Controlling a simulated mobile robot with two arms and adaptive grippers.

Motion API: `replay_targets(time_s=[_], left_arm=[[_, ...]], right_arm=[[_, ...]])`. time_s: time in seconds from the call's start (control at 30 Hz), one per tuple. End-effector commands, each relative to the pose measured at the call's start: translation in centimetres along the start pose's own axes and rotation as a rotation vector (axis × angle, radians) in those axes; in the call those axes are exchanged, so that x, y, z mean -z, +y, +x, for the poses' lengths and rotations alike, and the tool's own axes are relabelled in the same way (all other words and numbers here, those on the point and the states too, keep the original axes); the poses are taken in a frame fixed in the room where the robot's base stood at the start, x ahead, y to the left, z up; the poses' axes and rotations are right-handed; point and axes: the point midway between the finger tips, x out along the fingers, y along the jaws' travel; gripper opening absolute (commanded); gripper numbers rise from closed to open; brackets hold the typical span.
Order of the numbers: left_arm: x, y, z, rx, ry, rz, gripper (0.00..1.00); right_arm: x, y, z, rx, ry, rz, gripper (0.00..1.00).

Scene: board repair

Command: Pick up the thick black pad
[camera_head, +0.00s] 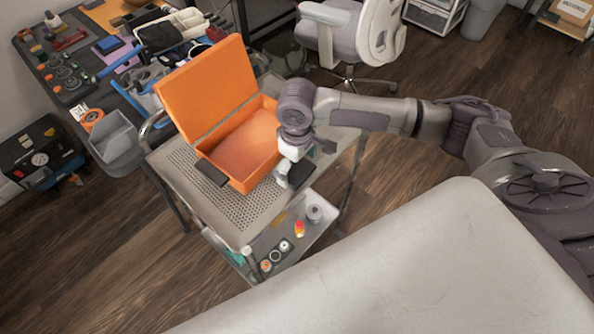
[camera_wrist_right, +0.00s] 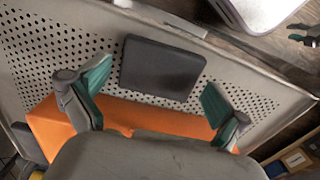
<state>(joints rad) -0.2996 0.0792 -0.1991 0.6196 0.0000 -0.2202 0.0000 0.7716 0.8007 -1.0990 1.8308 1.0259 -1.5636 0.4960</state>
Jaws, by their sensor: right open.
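The thick black pad (camera_wrist_right: 160,68) lies flat on the perforated cart top, beside the orange box. In the head view the pad (camera_head: 294,187) is partly hidden by my right gripper (camera_head: 285,176). My right gripper (camera_wrist_right: 155,82) is open, with its green-padded fingers apart, one on each side of the pad's near end in the wrist view. Nothing is between the fingers that they grip, and I cannot tell the exact height above the pad. My left gripper is not in view.
The open orange box (camera_head: 209,88) stands on the cart (camera_head: 224,203), close to my right gripper. A small dark piece (camera_head: 211,172) is at its front left. A cluttered workbench (camera_head: 137,104) is behind left; an office chair (camera_head: 354,30) is behind. A pale surface (camera_head: 420,265) is in front.

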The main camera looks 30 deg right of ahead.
Motion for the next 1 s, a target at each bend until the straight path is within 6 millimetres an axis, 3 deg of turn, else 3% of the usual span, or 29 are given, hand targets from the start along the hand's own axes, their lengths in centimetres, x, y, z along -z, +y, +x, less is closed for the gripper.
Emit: replay_targets(time_s=[0.3, 0.67, 1.0], left_arm=[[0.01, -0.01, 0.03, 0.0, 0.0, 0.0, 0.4], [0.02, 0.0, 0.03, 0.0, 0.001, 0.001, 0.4], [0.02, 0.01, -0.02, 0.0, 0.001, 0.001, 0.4]], right_arm=[[0.02, 0.0, 0.55, 0.0, 0.001, 0.0, 0.98], [0.03, 0.02, 0.52, -0.001, 0.002, 0.0, 0.4], [0.11, 0.03, -0.01, 0.0, 0.004, 0.0, 0.4]])
